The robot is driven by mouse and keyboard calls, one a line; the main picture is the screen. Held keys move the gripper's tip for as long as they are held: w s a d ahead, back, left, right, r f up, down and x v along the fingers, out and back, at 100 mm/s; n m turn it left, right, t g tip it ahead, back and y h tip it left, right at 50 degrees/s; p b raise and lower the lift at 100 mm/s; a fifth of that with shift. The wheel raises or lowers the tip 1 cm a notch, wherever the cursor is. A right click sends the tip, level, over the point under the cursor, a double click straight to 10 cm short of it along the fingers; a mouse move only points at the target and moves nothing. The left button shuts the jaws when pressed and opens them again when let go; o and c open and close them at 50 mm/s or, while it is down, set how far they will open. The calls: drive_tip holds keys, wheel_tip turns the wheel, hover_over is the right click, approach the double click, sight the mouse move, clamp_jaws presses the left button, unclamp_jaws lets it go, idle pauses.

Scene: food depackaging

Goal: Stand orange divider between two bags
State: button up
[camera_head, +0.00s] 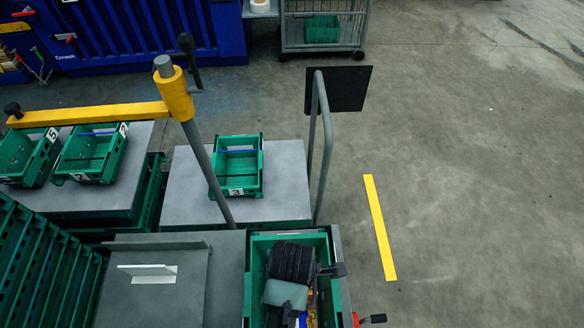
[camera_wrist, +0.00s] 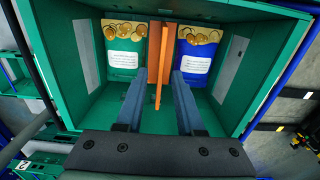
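In the wrist view an orange divider (camera_wrist: 159,65) stands upright in a green crate (camera_wrist: 75,75). A green bag (camera_wrist: 122,58) with a white label and round golden items at its top is left of it. A blue bag (camera_wrist: 197,66) with similar items is right of it. My gripper (camera_wrist: 159,82) reaches into the crate with its fingers spread on either side of the divider; a gap shows beside the divider's thin front edge. Finger contact with the divider's wider rear part is unclear. In the head view my arm covers much of the crate (camera_head: 258,272).
A grey table (camera_head: 225,275) adjoins the crate on the left, with a white piece (camera_head: 148,272) on it. A green bin marked 3 (camera_head: 237,168) stands on a stand behind. A curved metal rail (camera_head: 327,140) and a yellow-collared post (camera_head: 175,95) rise nearby.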

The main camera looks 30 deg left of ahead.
wheel_tip(320, 180, up, 6)
drive_tip(key=shift+f, duration=0.1)
drive_tip(key=shift+w, duration=0.1)
drive_tip(key=w+a+r+m+t+y, duration=0.15)
drive_tip(key=w+r+m+t, duration=0.6)
drive_tip(key=w+r, duration=0.8)
drive_tip(key=w+d+r+m+t, duration=0.1)
drive_tip(key=w+r+m+t, duration=0.15)
drive_tip(key=r, duration=0.45)
drive_tip(key=w+d+r+m+t, duration=0.2)
drive_tip(key=w+r+t, duration=0.15)
drive_tip(key=r, duration=0.35)
drive_tip(key=d+r+m+t, duration=0.3)
drive_tip(key=r+m+t, duration=0.25)
drive_tip(key=r, duration=1.15)
drive_tip(key=s+d+r+m+t, duration=0.2)
drive_tip(key=s+r+m+t, duration=0.1)
drive_tip(key=r, duration=0.6)
drive_tip(key=s+d+r+m+t+h+b, duration=0.1)
drive_tip(key=s+d+r+m+t, duration=0.2)
drive_tip(key=s+r, duration=0.4)
drive_tip(key=shift+s+r+m+t+b, duration=0.35)
drive_tip(key=shift+r+m+t, duration=0.3)
drive_tip(key=shift+r+t, duration=0.4)
